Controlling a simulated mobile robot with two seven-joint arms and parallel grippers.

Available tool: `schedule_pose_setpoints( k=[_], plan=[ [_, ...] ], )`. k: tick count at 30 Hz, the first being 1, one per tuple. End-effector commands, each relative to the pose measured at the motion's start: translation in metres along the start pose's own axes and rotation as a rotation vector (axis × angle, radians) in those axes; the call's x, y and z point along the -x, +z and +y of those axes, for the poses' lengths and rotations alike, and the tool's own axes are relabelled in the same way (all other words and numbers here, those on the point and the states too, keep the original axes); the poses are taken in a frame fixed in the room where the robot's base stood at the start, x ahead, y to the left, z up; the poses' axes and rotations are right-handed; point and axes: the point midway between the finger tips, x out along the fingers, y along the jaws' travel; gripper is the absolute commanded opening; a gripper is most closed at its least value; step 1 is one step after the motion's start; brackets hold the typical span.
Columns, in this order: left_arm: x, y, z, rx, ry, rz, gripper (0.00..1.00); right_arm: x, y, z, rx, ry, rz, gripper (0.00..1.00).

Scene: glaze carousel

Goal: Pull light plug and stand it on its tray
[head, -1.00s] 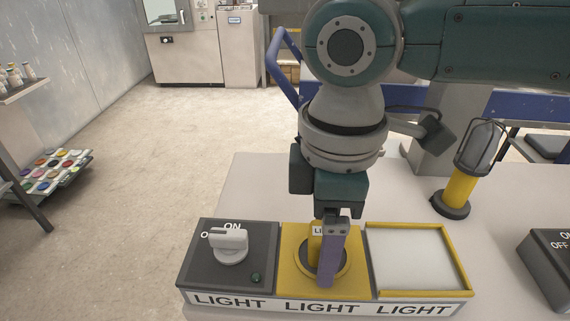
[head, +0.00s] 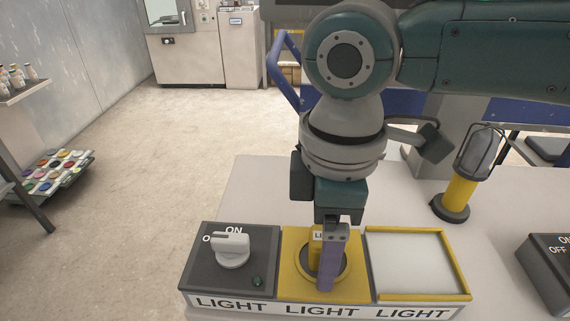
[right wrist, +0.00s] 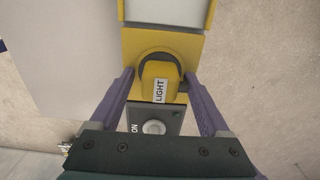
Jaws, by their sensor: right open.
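The yellow light plug (head: 316,253), with a white LIGHT label, sits in the round dark socket of the yellow panel (head: 293,287). It also shows in the right wrist view (right wrist: 160,72). My right gripper (head: 327,287) points down over the plug. In the right wrist view its two purple fingers (right wrist: 160,95) stand apart on either side of the plug, with gaps. In the head view the near finger hides part of the plug. The light tray (head: 418,262), pale with a yellow rim, is empty just right of the socket panel. My left gripper is not in view.
A dark switch box (head: 197,272) with a grey knob (head: 232,250) and a dark green lamp adjoins the socket on the left. A caged yellow lamp (head: 461,190) stands behind the tray. Another dark box (head: 552,262) is at the right edge.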

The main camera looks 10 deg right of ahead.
Motion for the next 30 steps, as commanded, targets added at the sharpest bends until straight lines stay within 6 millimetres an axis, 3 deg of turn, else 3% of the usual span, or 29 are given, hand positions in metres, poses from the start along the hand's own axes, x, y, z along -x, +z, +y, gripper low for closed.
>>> schedule_pose_setpoints(
  k=[19, 30],
  plan=[
    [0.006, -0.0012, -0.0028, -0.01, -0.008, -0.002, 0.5, 0.0001, 0.0, 0.0003, 0.0, 0.001, 0.0, 0.8],
    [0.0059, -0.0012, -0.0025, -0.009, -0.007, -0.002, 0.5, 0.0001, 0.0001, 0.0002, 0.0, 0.0, 0.0, 0.4]
  ],
)
